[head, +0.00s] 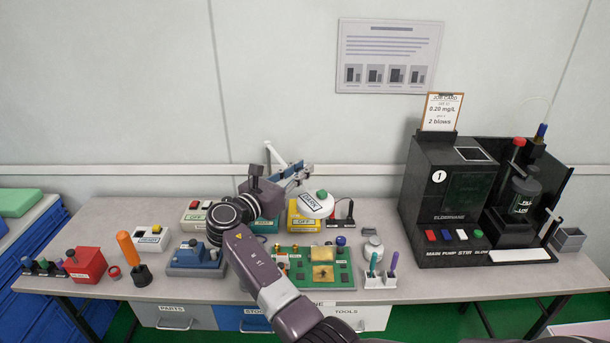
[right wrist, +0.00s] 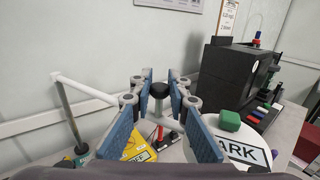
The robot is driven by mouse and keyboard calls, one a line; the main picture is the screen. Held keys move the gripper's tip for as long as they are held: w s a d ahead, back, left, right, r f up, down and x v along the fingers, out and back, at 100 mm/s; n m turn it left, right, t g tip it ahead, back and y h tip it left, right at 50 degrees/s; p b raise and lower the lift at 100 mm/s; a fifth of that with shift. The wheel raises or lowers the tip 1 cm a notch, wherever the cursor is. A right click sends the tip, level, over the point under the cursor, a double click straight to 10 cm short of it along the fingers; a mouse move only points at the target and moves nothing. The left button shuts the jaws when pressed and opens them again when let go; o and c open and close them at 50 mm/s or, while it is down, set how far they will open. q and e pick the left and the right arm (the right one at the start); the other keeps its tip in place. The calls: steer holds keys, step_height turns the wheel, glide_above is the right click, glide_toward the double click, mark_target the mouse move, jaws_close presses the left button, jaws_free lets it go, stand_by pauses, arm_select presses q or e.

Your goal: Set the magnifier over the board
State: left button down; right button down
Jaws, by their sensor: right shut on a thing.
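The green circuit board (head: 345,278) lies on the bench front, right of my right wrist. The magnifier's white jointed arm (head: 275,154) rises behind my right gripper (head: 296,178); in the right wrist view it runs from a post at left toward the fingers (right wrist: 88,88). The blue-padded fingers of my right gripper (right wrist: 158,104) are closed around a dark knob on a short stem (right wrist: 158,90), seemingly the magnifier's handle. The lens is hidden or unclear. A white disc marked PARK (head: 314,207), with a green knob, is just right of the fingers. My left gripper is not in view.
A black analyser (head: 440,185) stands at right. A yellow box (head: 297,222) sits behind the board; a blue-grey device (head: 190,258) stands left of it. A white pen holder (head: 378,282) is close to the board's right. An orange-handled tool (head: 127,248) stands at left.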

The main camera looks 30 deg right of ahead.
arm_select(q)
steer(key=shift+d+f+b, duration=0.3)
steer(key=shift+d+f, duration=0.05)
steer(key=shift+f, duration=0.1)
arm_select(e)
steer(key=shift+w+a+m+g, duration=0.1)
steer(key=shift+a+m+g, duration=0.2)
steer(key=shift+a+g, duration=0.35)
arm_select(q)
steer(key=shift+a, duration=0.2)
arm_select(e)
steer(key=shift+a, duration=0.15)
steer(key=c, duration=1.8)
jaws_free()
steer(key=shift+c, duration=0.2)
arm_select(q)
steer(key=shift+s+a, duration=0.1)
steer(key=shift+s, duration=0.05)
arm_select(e)
steer(key=v, duration=0.7)
steer(key=shift+a+f, duration=0.2)
steer(key=shift+a, duration=0.05)
